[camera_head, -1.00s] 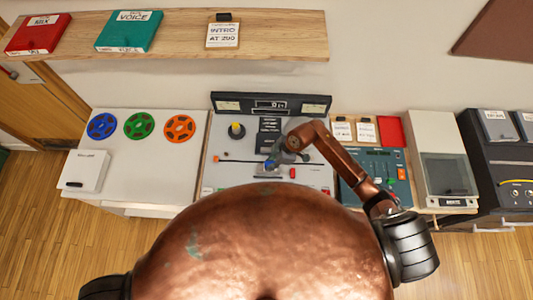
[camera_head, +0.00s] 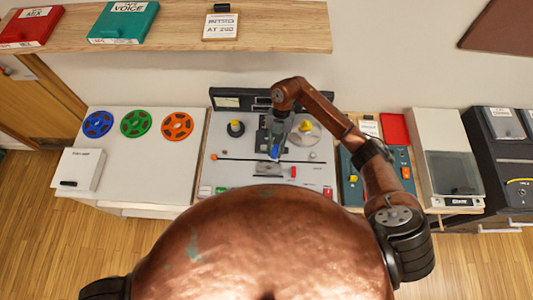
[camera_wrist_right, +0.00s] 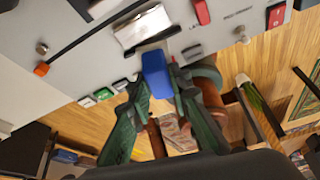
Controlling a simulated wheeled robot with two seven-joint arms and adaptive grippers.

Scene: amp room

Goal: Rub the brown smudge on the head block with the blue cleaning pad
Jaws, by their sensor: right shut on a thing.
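My right gripper (camera_head: 278,143) is over the tape deck (camera_head: 225,170), reaching in from the right. It is shut on the blue cleaning pad (camera_wrist_right: 156,74), which also shows as a small blue spot in the head view (camera_head: 275,153). In the right wrist view, the gripper's green fingers (camera_wrist_right: 156,88) pinch the pad at its lower end. The silver head block (camera_wrist_right: 141,27) is just beyond the pad, also seen in the head view (camera_head: 268,169). I cannot tell whether the pad touches it. The brown smudge cannot be made out. My left gripper is not in view.
A thin dark bar (camera_head: 240,158) runs across the deck behind the head block. Red, green and white buttons (camera_head: 294,171) line its front. A mixer (camera_head: 352,172) stands at right; a white table with blue, green and orange reels (camera_head: 177,127) stands at left.

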